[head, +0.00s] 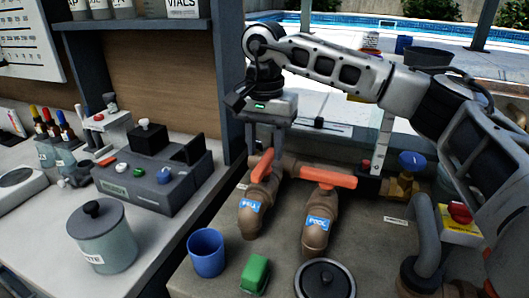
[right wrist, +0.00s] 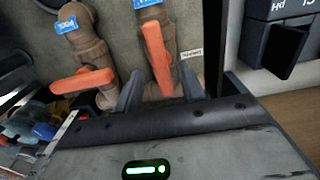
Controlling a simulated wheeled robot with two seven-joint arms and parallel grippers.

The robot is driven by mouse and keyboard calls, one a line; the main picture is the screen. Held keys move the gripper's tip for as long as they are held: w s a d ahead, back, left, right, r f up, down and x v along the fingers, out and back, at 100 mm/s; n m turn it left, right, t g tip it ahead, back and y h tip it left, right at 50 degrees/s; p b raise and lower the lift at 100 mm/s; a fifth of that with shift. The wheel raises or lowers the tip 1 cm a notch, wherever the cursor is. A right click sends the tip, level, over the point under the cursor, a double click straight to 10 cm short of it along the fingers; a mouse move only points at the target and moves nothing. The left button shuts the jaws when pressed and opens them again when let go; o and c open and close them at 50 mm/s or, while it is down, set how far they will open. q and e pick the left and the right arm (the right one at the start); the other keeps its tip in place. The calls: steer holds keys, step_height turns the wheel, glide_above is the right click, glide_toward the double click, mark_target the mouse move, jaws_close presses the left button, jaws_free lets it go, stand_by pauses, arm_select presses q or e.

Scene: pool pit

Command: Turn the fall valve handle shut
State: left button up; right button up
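The fall valve handle (head: 262,166) is an orange lever on the left brown pipe, whose small blue label is hard to read. It lies roughly in line with that pipe. It also shows in the right wrist view (right wrist: 156,58). My right gripper (head: 266,148) points down at the handle's far end. In the right wrist view its fingers (right wrist: 160,75) are apart, one on each side of the handle's near end; contact cannot be told. My left gripper is not in view.
A second orange handle (head: 328,177) lies crosswise on the pipe labelled POOL, close to the right. A blue-knobbed brass valve (head: 405,180) stands farther right. A blue cup (head: 206,252), green block (head: 255,274) and dark round lid (head: 325,281) are in front.

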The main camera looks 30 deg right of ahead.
steer(key=shift+f, duration=1.2)
jaws_close()
